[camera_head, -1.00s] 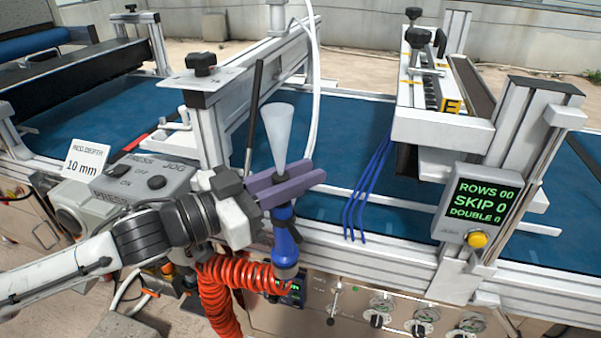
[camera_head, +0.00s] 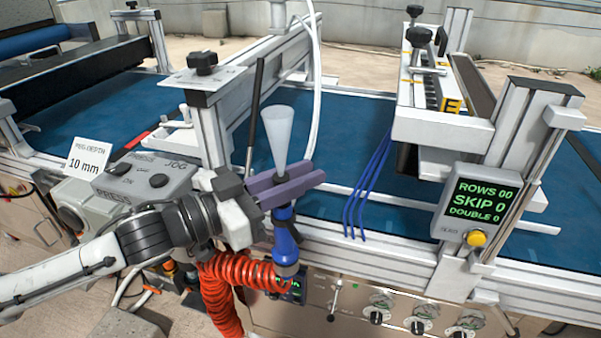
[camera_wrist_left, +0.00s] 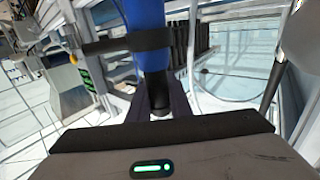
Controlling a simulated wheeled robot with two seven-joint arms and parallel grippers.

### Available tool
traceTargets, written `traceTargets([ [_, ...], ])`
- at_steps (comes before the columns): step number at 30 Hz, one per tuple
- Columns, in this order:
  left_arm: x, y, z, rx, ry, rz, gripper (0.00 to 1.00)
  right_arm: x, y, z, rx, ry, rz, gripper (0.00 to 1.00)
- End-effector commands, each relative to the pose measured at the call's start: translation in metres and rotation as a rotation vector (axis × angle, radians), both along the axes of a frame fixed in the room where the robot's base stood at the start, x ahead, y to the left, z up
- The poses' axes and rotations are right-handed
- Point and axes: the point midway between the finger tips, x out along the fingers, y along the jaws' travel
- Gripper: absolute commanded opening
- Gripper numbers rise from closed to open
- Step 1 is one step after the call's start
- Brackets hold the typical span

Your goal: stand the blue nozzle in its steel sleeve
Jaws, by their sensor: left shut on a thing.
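The blue nozzle (camera_head: 285,243) hangs below the purple fingers of my left gripper (camera_head: 287,186), close to upright. The fingers are shut on its narrow upper end. A pale translucent cone (camera_head: 278,130) widens upward from the fingers; I cannot tell whether it is part of the nozzle. In the left wrist view the blue body (camera_wrist_left: 146,14) with a dark band narrows to a dark end between the fingers (camera_wrist_left: 158,100). A grey collar shows at its lower end, beside the red coiled hose. I cannot make out the steel sleeve for certain. My right gripper is not in view.
The grey press control box (camera_head: 145,180) is left of the gripper. A frame post (camera_head: 208,125) and a black rod (camera_head: 254,115) stand close behind it. Blue tubes (camera_head: 368,185) and a counter display (camera_head: 478,205) are to the right. The red hose (camera_head: 222,290) hangs below.

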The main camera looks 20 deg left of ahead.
Motion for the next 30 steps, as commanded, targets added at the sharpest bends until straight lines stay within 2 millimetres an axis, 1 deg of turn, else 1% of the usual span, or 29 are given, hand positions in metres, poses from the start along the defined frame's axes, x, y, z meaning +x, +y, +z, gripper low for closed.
traceTargets([
  [12, -0.0001, -0.0003, -0.0001, -0.001, -0.002, -0.001, 0.0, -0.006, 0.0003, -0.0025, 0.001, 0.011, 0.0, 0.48],
  [26, -0.0002, -0.0003, -0.0073, -0.001, -0.002, -0.001, 0.0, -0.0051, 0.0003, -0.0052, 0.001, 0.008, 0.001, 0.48],
  [27, -0.0002, -0.0003, -0.0066, -0.001, -0.002, -0.001, 0.25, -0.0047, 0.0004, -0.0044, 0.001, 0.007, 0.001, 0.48],
  [30, -0.0001, -0.0002, -0.0067, -0.001, -0.002, -0.001, 0.4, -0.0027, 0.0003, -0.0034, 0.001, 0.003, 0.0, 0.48],
])
